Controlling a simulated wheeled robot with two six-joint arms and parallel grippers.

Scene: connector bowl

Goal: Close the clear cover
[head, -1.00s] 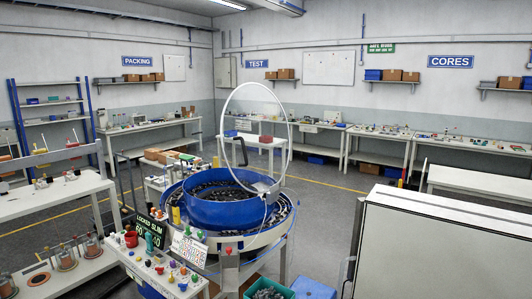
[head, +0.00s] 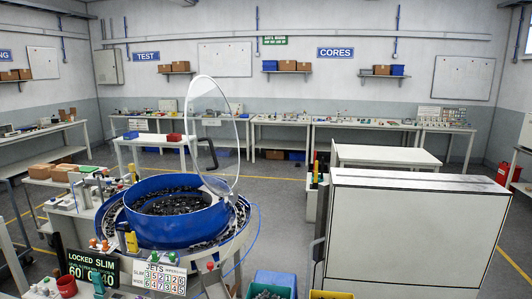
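The clear cover (head: 221,128) is a round transparent lid with a white rim. It stands raised, nearly upright, at the right rear of the blue bowl (head: 148,228), and a dark handle (head: 208,153) shows against it. The bowl is open at the top and holds many small dark parts. A ring-shaped track with more dark parts runs around it. Neither of my grippers is in the head view.
A large white cabinet (head: 411,232) stands at the right front. Signs and a red cup (head: 66,286) sit in front of the bowl. A blue bin (head: 275,282) is on the floor between bowl and cabinet.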

